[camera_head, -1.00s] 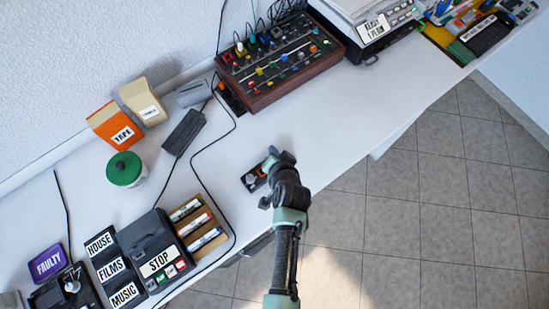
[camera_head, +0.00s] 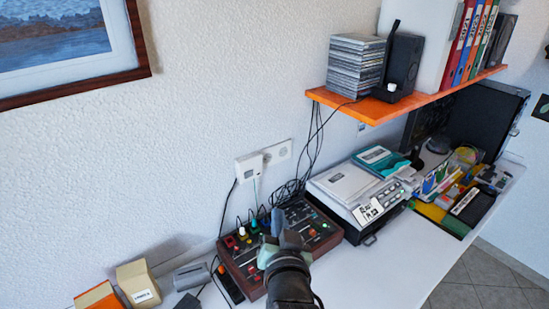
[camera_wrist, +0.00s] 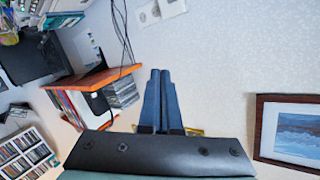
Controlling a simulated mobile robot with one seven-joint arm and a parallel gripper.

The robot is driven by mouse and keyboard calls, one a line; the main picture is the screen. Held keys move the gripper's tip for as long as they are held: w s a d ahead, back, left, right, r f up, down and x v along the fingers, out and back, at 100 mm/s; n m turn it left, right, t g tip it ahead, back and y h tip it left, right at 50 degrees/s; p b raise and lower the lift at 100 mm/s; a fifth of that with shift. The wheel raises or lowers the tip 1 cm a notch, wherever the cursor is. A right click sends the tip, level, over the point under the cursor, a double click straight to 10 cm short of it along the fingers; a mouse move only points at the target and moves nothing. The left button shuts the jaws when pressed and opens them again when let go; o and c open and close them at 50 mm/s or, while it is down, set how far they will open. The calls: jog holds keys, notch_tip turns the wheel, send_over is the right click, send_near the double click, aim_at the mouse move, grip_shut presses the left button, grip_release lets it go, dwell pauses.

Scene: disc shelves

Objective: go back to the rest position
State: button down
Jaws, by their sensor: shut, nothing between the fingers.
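My gripper (camera_head: 277,226) is raised in front of the mixer (camera_head: 247,262) in the head view and hides part of it. In the wrist view my gripper's two dark blue fingers (camera_wrist: 159,98) lie side by side, closed together with nothing between them. They point at the bare white wall.
An orange wall shelf (camera_head: 420,100) holds a stack of discs (camera_head: 356,66), a black speaker (camera_head: 402,66) and several binders (camera_head: 470,40). Below stand a grey-topped machine (camera_head: 345,185) and a power socket (camera_head: 250,167). A framed picture (camera_head: 142,40) hangs at left.

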jog(key=s+r+n+t, duration=0.1)
jog(key=s+r+t, duration=0.15)
jog(key=r, duration=1.05)
jog(key=s+r+n+t, duration=0.15)
jog(key=r+t, duration=0.25)
jog(key=r, duration=1)
jog(key=s+r+t+h, duration=0.1)
jog(key=s+r+t, duration=0.4)
jog(key=s+r, duration=1)
notch_tip(320, 180, up, 2)
jog(key=shift+a+n, duration=0.45)
jog(key=c, duration=1.5)
grip_release()
jog(key=shift+c, duration=0.2)
